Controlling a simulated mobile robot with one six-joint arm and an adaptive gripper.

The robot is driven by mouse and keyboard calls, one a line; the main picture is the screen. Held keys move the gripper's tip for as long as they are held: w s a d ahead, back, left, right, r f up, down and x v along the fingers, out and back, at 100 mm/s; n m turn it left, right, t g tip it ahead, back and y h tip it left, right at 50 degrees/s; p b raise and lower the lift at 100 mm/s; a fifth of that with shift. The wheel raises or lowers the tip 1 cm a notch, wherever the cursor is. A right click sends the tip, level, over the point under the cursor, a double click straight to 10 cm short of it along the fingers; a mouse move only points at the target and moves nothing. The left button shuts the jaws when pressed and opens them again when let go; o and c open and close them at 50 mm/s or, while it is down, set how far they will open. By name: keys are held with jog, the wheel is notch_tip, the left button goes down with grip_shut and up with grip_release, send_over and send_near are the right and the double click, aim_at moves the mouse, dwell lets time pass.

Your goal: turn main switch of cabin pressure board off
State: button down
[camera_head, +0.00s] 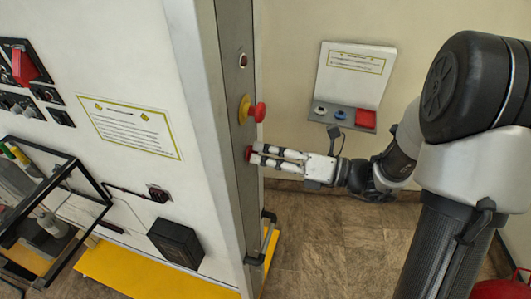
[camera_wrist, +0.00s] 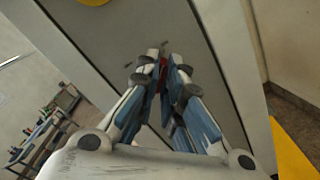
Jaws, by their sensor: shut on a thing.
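A small red switch (camera_head: 248,153) sits on the narrow grey side face of the white cabinet, below the emergency stop; I take it to be the main switch. My gripper (camera_head: 257,154) reaches it from the right, with its fingers pointing at the grey face. In the wrist view the fingertips (camera_wrist: 166,62) are closed around the red switch (camera_wrist: 163,68), which shows as a small red piece between them. The fingers hide most of it, so I cannot tell which way it is turned.
A red emergency stop (camera_head: 257,112) on a yellow base sticks out just above my gripper. A red indicator (camera_head: 243,60) is higher up. A handle (camera_head: 268,235) sticks out below. A wall panel (camera_head: 342,118) hangs at the back. The floor (camera_head: 345,245) below is clear.

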jog(key=shift+n, duration=0.3)
jog(key=n+b, duration=0.4)
jog(key=n, duration=0.1)
jog(key=n+b, duration=0.5)
jog(key=n, duration=0.1)
jog(key=n+b, duration=0.5)
jog(key=n, duration=0.1)
jog(key=shift+s+a, duration=0.15)
jog(key=shift+s, duration=0.2)
jog(key=shift+n, duration=0.3)
jog(key=c, duration=1.7)
grip_release()
